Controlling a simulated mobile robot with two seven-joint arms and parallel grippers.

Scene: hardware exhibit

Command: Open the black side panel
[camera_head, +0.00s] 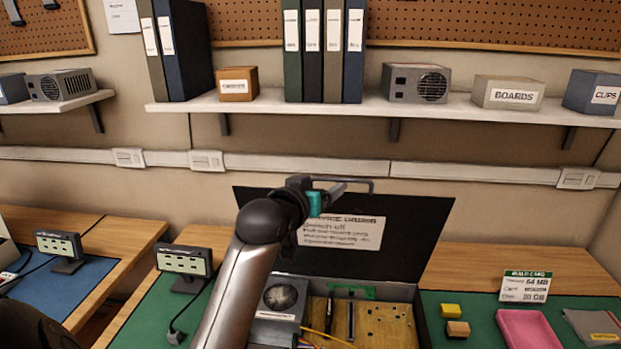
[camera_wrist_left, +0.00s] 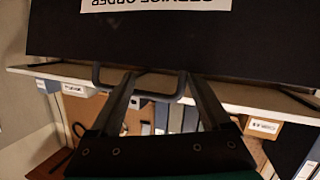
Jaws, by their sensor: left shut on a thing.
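The black side panel (camera_head: 400,222) stands raised and tilted back above the open computer case (camera_head: 422,318), with a white service label on its inner face. The panel also fills the top of the left wrist view (camera_wrist_left: 255,40). Its grey bar handle (camera_head: 358,181) is at the panel's top edge. My left gripper (camera_head: 334,190) is shut on this handle. In the left wrist view, the handle (camera_wrist_left: 105,84) passes between the fingers (camera_wrist_left: 162,88). The case shows a fan unit (camera_head: 281,297) and a gold-brown board (camera_head: 378,324); my arm hides part of its left side. My right gripper is not in view.
A shelf (camera_head: 270,104) with binders, boxes and a grey power unit runs along the wall behind.

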